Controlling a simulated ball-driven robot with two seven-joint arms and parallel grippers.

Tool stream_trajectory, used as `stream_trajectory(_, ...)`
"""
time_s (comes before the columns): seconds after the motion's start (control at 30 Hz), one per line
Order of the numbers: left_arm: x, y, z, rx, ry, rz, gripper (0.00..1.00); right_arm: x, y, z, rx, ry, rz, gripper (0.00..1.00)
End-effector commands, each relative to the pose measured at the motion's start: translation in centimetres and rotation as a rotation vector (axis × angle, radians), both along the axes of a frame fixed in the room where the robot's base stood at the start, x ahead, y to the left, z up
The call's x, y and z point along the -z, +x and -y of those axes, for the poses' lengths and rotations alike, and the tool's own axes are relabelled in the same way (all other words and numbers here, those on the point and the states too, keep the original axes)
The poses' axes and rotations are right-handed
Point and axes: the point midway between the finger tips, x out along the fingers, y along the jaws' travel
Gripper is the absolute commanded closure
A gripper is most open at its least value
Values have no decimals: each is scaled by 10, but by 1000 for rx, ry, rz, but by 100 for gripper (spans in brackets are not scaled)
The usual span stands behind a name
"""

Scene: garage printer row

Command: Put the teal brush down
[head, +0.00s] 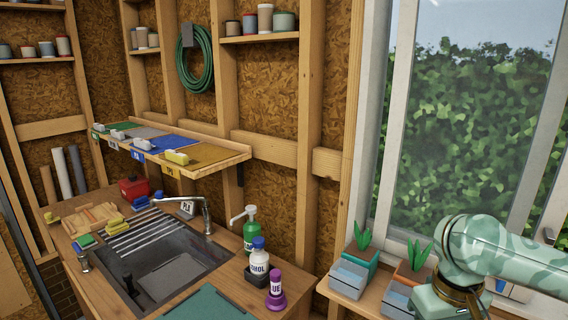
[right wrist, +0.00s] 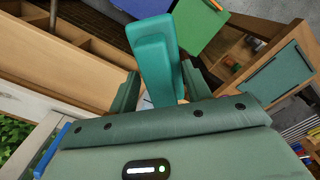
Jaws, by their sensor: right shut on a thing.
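The teal brush (right wrist: 155,55) shows in the right wrist view as a long teal block between the fingers of my right gripper (right wrist: 162,88). The gripper is shut on it, and the brush sticks out past the fingertips, clear of any surface that I can make out. In the head view my right arm comes in at the lower right, in front of the window. The brush cannot be made out there. My left gripper is in neither view.
Below are a sink (head: 165,265), a green pump bottle (head: 250,230), a white-and-blue bottle (head: 259,258), a purple bottle (head: 276,290) and a teal mat (head: 205,305). Planters (head: 350,275) stand by the window.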

Motion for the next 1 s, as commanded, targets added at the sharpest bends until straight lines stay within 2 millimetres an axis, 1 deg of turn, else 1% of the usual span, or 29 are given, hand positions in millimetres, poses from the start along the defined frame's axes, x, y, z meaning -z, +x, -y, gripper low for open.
stream_trajectory(0.03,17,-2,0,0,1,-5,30,15,0,-11,48,0,1,76)
stream_trajectory(0.13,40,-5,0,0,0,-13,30,33,-1,-34,141,0,0,76)
stream_trajectory(0.2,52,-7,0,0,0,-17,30,40,-1,-45,146,-1,1,76)
stream_trajectory(0.3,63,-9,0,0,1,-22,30,46,1,-55,110,0,0,76)
stream_trajectory(0.47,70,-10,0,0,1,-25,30,44,6,-61,87,0,0,76)
stream_trajectory(0.57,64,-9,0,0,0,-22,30,39,4,-60,88,0,0,76)
stream_trajectory(0.67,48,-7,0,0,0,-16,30,29,-1,-51,113,-1,0,76)
stream_trajectory(0.77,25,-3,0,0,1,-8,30,15,-5,-35,169,-2,0,76)
stream_trajectory(0.9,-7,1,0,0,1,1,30,-5,-8,-4,305,-4,0,76)
stream_trajectory(1.0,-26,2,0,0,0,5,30,-17,-8,20,427,-4,-1,76)
